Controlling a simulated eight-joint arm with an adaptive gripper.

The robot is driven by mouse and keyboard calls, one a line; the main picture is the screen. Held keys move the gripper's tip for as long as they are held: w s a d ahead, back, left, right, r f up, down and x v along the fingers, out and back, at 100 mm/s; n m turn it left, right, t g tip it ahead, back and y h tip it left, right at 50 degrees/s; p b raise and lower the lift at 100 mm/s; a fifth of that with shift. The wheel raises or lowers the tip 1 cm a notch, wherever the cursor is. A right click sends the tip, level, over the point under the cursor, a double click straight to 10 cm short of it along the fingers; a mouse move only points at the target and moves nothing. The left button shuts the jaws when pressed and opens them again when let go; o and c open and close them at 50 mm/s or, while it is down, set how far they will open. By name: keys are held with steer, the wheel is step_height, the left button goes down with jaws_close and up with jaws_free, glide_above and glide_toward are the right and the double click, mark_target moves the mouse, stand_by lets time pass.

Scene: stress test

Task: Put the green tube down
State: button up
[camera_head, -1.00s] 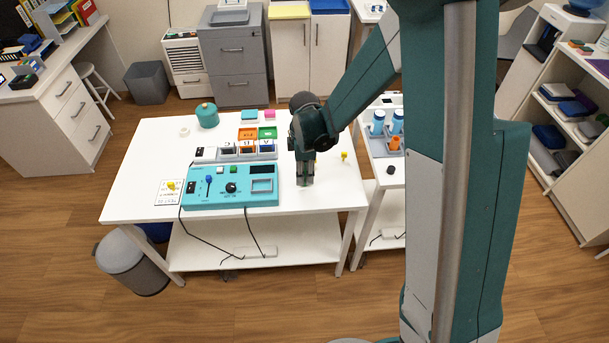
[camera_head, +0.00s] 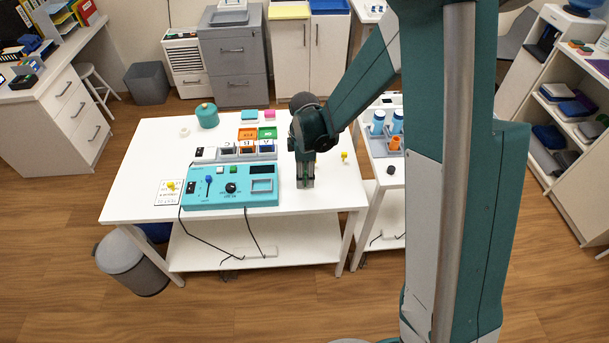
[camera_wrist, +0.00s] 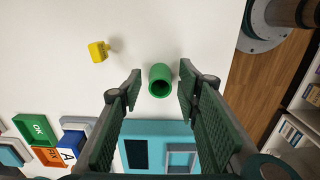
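The green tube (camera_wrist: 160,81) shows in the wrist view, its open end facing the camera, over the white table top. It looks upright, but whether its base touches the table is hard to tell. My gripper (camera_wrist: 160,84) has one finger on each side of the tube, with a visible gap on both sides, so it is open around it. In the head view my gripper (camera_head: 306,182) is low over the right part of the white table (camera_head: 330,196), and I cannot make out the tube there.
A turquoise control panel (camera_head: 215,198) lies left of my gripper. Colored bins, including a green one (camera_head: 267,132), stand behind it. A yellow piece (camera_wrist: 98,51) is near the tube. A side table (camera_head: 376,147) with blue bottles stands at the right. The table's front edge is close.

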steer(key=shift+r, duration=0.15)
step_height(320, 180, up, 12)
steer(key=p, duration=0.1)
steer(key=shift+p, duration=0.35)
stand_by(0.4)
stand_by(0.6)
steer(key=s+d+r+m+t, duration=0.2)
steer(key=s+d+r+m, duration=0.25)
steer(key=r, duration=0.25)
steer(key=s+d+r+m+t, duration=0.1)
steer(key=s+d+r+m, duration=0.3)
steer(key=s+r, duration=0.25)
steer(key=s+d+r+m+t, duration=0.2)
steer(key=s+d+m, duration=0.2)
steer(key=s, duration=0.3)
steer(key=s+d+r+m+t, duration=0.2)
steer(key=s+d+r+m, duration=0.1)
steer(key=s, duration=0.4)
steer(key=shift+d+m, duration=0.5)
steer(key=shift+m, duration=0.75)
steer(key=shift+s, duration=0.1)
